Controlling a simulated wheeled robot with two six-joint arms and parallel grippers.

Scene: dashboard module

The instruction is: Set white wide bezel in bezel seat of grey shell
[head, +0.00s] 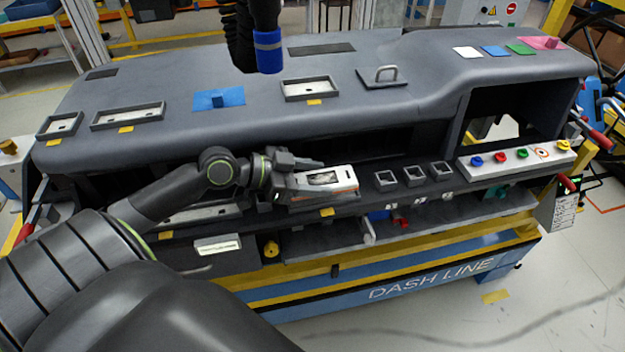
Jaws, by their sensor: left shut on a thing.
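The grey shell (240,130) is the long dashboard body across the view. My left gripper (308,176) reaches in from the left, in front of the shell's lower ledge. It is shut on the white wide bezel (345,177), a white frame with a dark window and an orange edge line. The gripper covers the bezel's left end. The bezel is over the ledge, just above a yellow tag (327,212); I cannot tell whether it touches the ledge, and any seat under it is hidden. My right gripper is not in view.
Framed recesses (307,88) and a blue patch (219,99) are on the shell's top. Small square frames (414,175) and a button panel (515,157) lie right of the bezel. A black tool with a blue band (268,50) hangs above the shell.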

